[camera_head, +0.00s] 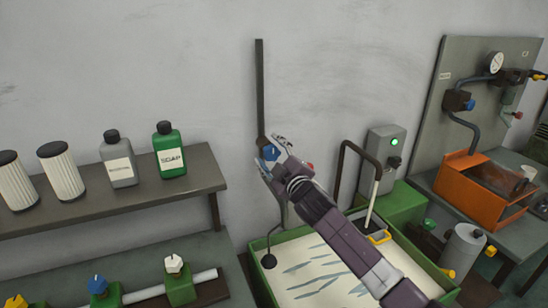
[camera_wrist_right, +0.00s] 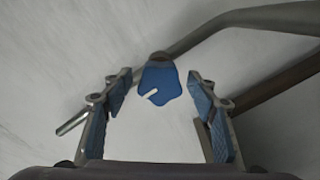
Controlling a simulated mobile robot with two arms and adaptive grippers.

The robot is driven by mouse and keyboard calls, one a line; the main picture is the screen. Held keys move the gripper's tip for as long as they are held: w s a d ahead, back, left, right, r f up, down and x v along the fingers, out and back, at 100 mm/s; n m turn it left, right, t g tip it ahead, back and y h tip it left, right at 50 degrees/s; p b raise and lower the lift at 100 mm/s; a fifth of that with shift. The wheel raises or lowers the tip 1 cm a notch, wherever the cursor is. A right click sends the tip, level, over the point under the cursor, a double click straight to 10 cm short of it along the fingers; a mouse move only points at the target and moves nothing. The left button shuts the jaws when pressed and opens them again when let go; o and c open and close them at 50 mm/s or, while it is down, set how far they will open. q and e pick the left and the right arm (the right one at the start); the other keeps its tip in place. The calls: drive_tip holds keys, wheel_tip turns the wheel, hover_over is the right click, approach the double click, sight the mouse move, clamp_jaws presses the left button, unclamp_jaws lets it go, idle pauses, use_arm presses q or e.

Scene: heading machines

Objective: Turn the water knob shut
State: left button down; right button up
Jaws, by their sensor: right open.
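The blue water knob (camera_head: 270,152) sits on a vertical pipe (camera_head: 260,90) on the wall, above the green-rimmed basin (camera_head: 262,285). In the right wrist view the blue knob (camera_wrist_right: 160,84) shows a white mark at its lower left. My right gripper (camera_head: 273,160) is open at the knob in the head view. In the wrist view its two blue-padded fingers (camera_wrist_right: 160,110) stand on either side of the knob, with gaps on both sides. Whether the knob lies fully between the pads in depth is unclear. My left gripper is not in view.
A shelf (camera_head: 205,170) with a green soap bottle (camera_head: 169,150) and other containers stands left. Other valves, including one with a blue knob (camera_head: 97,284), sit below it. A grey box with a green light (camera_head: 385,146) and an orange tank (camera_head: 462,180) stand right.

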drive_tip(key=v, duration=1.2)
drive_tip(key=shift+f, duration=0.1)
